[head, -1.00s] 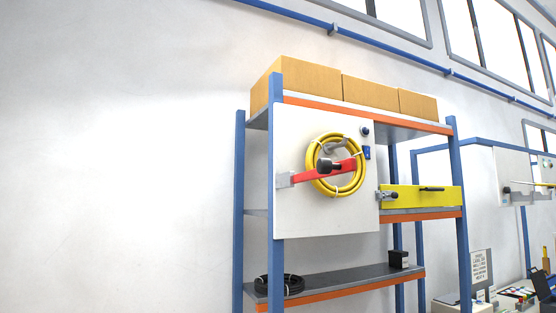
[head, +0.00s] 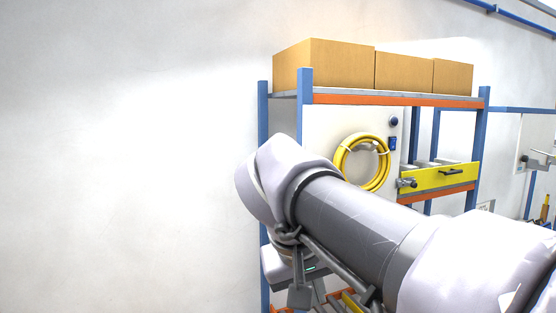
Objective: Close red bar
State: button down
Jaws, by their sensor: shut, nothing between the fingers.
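The red bar does not show in the head view. My arm covers the lower left of the white panel (head: 322,122), where the bar's pivot side was. The yellow hose coil (head: 346,165) hangs on the panel at a grey bracket (head: 368,146), and no red bar crosses its visible part. My gripper (head: 300,296) is low in the picture below my arm, partly hidden by arm parts. It is shut with nothing seen in it. I cannot tell whether it touches the bar.
The blue-posted rack (head: 304,88) carries cardboard boxes (head: 340,68) on top. A yellow drawer front (head: 425,181) with a black handle is right of the panel. A dark blue knob (head: 393,121) and a blue switch (head: 393,143) sit on the panel. Bare wall (head: 130,150) fills the left.

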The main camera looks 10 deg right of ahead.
jog(key=w+r+h+p, duration=0.1)
jog(key=w+r+p, duration=0.2)
jog(key=r, duration=0.4)
jog(key=w+r+h+p, duration=0.1)
jog(key=w+r+p, duration=0.15)
jog(key=r, duration=0.35)
jog(key=w+d+f+p, duration=0.1)
jog(key=w+d+f, duration=0.2)
jog(key=d+f, duration=0.4)
jog(key=shift+w+d+f, duration=0.25)
jog(key=shift+d+f, duration=0.1)
jog(key=shift+d, duration=0.6)
jog(key=shift+s, duration=0.1)
